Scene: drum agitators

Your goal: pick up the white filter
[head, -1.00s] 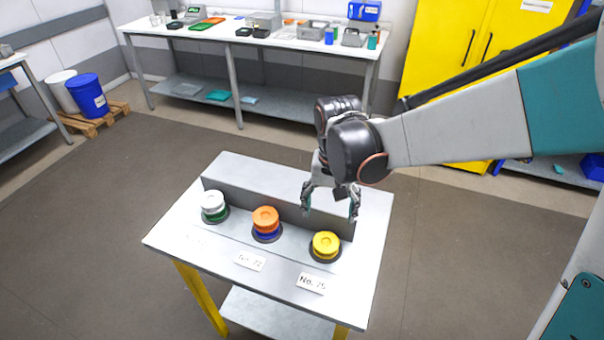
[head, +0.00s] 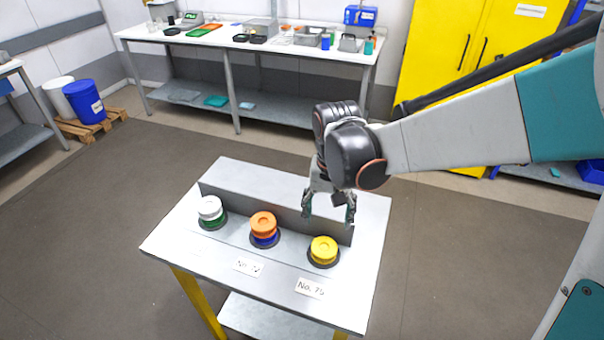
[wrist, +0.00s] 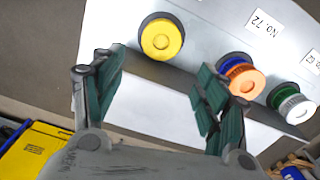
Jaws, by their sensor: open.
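The white filter (head: 210,207) sits at the left end of the row on the small table, on top of a green part. In the wrist view the white filter (wrist: 298,109) is at the right edge. An orange filter (head: 263,223) on a blue part stands in the middle, and a yellow filter (head: 323,248) at the right end. My gripper (head: 329,218) is open and empty above the table's raised back ledge, behind the yellow filter and well to the right of the white one. In the wrist view my gripper's (wrist: 158,90) fingers are spread, with nothing between them.
The small table (head: 175,246) has a raised ledge (head: 225,171) behind the filters. A long workbench (head: 225,42) and a yellow cabinet (head: 440,60) stand behind. The floor around the table is clear.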

